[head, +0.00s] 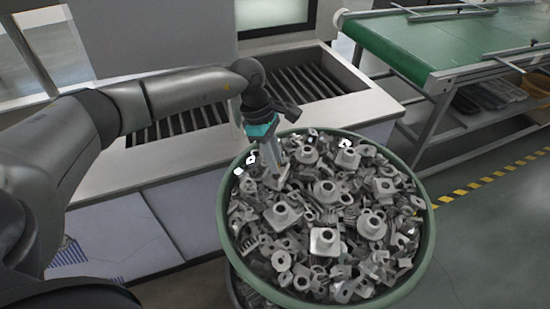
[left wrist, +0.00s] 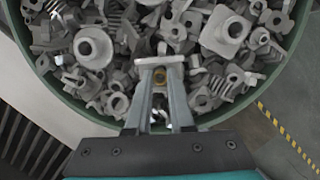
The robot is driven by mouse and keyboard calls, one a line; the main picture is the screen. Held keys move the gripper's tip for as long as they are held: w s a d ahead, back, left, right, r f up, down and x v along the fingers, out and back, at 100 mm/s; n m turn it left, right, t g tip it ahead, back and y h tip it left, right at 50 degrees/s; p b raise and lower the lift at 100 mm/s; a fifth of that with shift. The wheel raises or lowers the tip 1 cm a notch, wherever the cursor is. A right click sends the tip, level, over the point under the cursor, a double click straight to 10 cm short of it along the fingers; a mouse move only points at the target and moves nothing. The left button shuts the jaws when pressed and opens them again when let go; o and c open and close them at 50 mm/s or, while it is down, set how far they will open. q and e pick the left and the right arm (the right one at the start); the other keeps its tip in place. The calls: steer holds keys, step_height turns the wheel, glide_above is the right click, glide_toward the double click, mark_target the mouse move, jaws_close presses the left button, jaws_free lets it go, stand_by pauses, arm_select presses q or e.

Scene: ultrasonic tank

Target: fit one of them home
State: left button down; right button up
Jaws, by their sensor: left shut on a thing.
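A round green tub (head: 427,240) is heaped with grey metal parts, among them flanged collars (head: 325,240) and small brackets. My left gripper (head: 276,172) reaches down over the tub's far left part, its fingertips at the heap. In the left wrist view its fingers (left wrist: 160,82) are closed together on a small grey part (left wrist: 158,60) with a flat pale edge. A brass-coloured round spot shows between the fingers. The part's full shape is hidden by the fingers, and I cannot tell if it touches its neighbours. The tub's rim also shows in the left wrist view (left wrist: 220,117). My right gripper is out of view.
Behind the tub is a pale counter (head: 180,158) with two sunken basins holding dark slats (head: 290,85). A green-topped conveyor table (head: 430,40) stands at the back right. Yellow and black floor tape (head: 490,180) runs on the right, with clear floor around it.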

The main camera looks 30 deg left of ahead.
arm_select(q)
steer(key=shift+f+b, duration=0.35)
steer(key=shift+f, duration=0.1)
stand_by(0.5)
steer(key=c, duration=0.7)
jaws_free()
steer(key=v, duration=1.5)
